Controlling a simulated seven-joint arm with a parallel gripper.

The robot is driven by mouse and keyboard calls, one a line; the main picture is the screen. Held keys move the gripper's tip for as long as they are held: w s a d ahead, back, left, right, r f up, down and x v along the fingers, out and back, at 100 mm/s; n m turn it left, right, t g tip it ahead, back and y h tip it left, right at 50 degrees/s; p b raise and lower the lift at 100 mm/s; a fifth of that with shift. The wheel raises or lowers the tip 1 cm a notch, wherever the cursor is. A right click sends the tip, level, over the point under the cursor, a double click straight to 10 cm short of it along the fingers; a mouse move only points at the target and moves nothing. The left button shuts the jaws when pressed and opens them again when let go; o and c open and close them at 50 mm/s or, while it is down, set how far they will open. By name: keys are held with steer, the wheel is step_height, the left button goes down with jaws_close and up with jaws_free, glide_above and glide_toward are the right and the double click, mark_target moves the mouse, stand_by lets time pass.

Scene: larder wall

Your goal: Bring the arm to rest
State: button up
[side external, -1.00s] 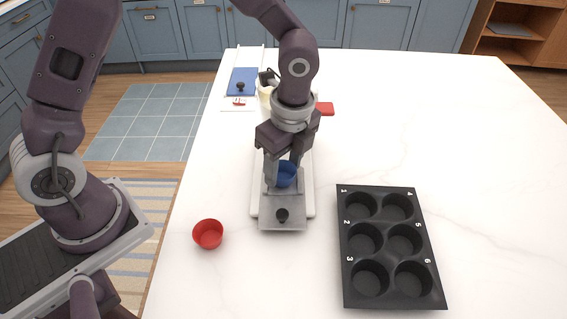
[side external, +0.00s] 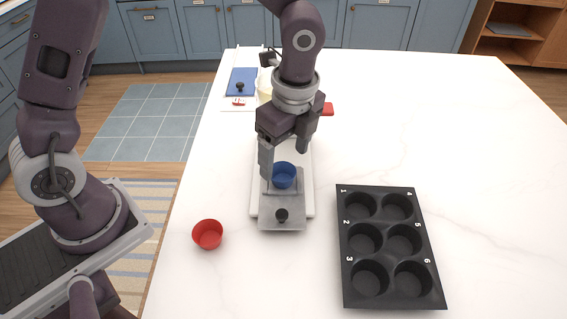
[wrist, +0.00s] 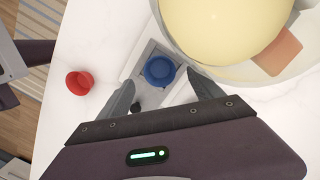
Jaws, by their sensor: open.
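My gripper (side external: 284,158) is open and empty, with its fingers apart just above and behind a blue cup (side external: 284,175). The blue cup sits on a grey metal plate with a black knob (side external: 283,214), which lies on a white tray-like base (side external: 309,190). In the wrist view the blue cup (wrist: 159,70) shows beyond and between the two fingertips (wrist: 160,84), clear of both.
A red cup (side external: 208,234) stands left of the plate. A black six-hollow muffin mould (side external: 391,245) lies at right, its hollows empty. Behind my gripper are a pale yellow bowl (wrist: 215,30), a red item (side external: 327,109) and a blue panel (side external: 243,80). The far right counter is clear.

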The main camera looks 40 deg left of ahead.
steer(key=s+a+r+n+t, duration=0.1)
steer(key=s+a+r+n, duration=0.1)
steer(key=s+r+n, duration=0.3)
steer(key=s+a+r+n+t, duration=0.1)
steer(key=s+a+r+n, duration=0.25)
steer(key=r, duration=0.35)
steer(key=s+a+r+n+t, duration=0.1)
steer(key=s+n, duration=0.3)
steer(key=s+a+r+n+t+h, duration=0.1)
steer(key=s+a+n+t, duration=0.1)
steer(key=s+n, duration=0.3)
steer(key=shift+s+a+r+t, duration=0.2)
steer(key=shift+s+r+t, duration=0.1)
steer(key=shift+r, duration=0.1)
steer(key=shift+w+n, duration=0.1)
steer(key=shift+n, duration=0.15)
